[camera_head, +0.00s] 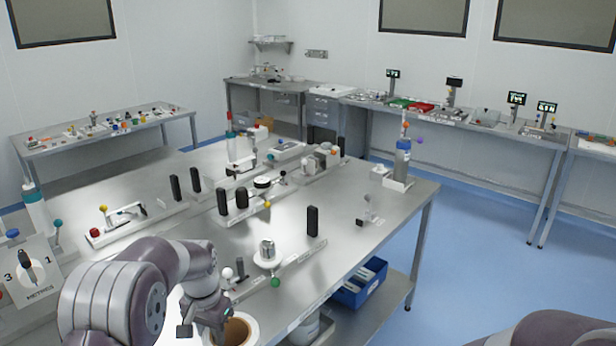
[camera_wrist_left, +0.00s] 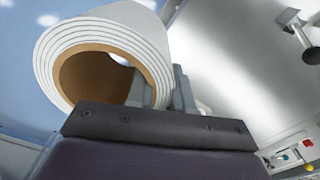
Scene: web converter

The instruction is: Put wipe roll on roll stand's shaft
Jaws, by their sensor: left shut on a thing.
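The wipe roll (camera_head: 250,322) is white with a brown cardboard core, at the bottom of the head view. In the left wrist view the roll (camera_wrist_left: 100,35) fills the upper left, its open end facing the camera. My left gripper (camera_head: 212,328) is shut on the roll's wall; in the wrist view one finger of the gripper (camera_wrist_left: 163,90) shows inside the core and one outside. My right gripper is out of view.
A blue bin (camera_head: 362,285) sits on the lower shelf. Bare tabletop lies right of centre.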

